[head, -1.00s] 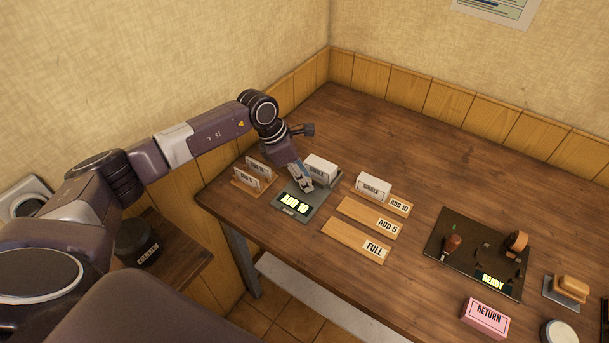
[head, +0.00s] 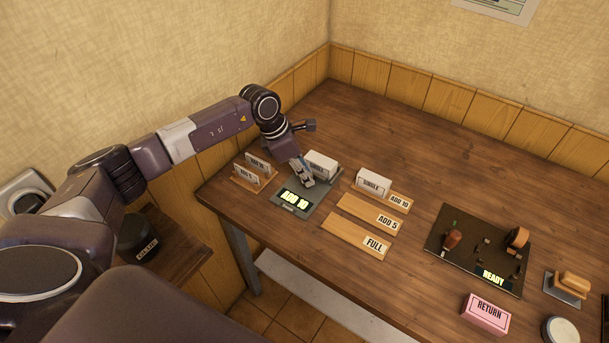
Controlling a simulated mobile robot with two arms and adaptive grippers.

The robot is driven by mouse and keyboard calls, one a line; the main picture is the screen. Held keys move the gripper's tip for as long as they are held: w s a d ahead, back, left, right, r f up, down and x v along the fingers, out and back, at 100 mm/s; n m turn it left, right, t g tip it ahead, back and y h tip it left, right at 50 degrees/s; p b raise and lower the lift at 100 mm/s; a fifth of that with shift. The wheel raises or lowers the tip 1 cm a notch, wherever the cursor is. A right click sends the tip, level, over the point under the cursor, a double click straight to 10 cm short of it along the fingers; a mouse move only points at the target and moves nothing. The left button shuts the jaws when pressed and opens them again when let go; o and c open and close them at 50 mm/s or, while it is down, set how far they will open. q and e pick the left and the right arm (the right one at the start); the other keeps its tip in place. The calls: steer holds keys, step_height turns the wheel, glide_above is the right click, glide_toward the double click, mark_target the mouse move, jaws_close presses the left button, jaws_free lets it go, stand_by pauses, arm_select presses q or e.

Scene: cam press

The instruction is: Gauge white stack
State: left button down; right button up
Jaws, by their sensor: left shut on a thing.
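A white stack (head: 323,162) with a printed label sits on the back part of the dark gauge plate (head: 312,207). The lit display (head: 296,199) on the plate's front reads what looks like "ADD 10". My left gripper (head: 303,181) reaches down from the left over the plate. It is shut on the near side of the white stack; its fingers hide part of the label. A second white stack, labelled "SINGLE" (head: 373,182), stands at the back end of the "ADD 10" wooden tray (head: 400,203). My right gripper is not in view.
Bare wooden trays "ADD 5" (head: 360,207) and "FULL" (head: 345,231) lie in front. Upright cards (head: 247,177) stand left. A dark board (head: 465,262) showing "READY", a pink "RETURN" block (head: 486,314) and a stamp-like block (head: 571,285) are right. The table's back is clear.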

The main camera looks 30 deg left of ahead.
arm_select(q)
steer(key=shift+w+b, duration=0.3)
steer(key=shift+w, duration=0.15)
steer(key=c, duration=2)
jaws_free()
steer(key=shift+s, duration=0.1)
steer(key=shift+r, duration=0.1)
steer(key=v, duration=1.2)
steer(key=shift+d, duration=0.1)
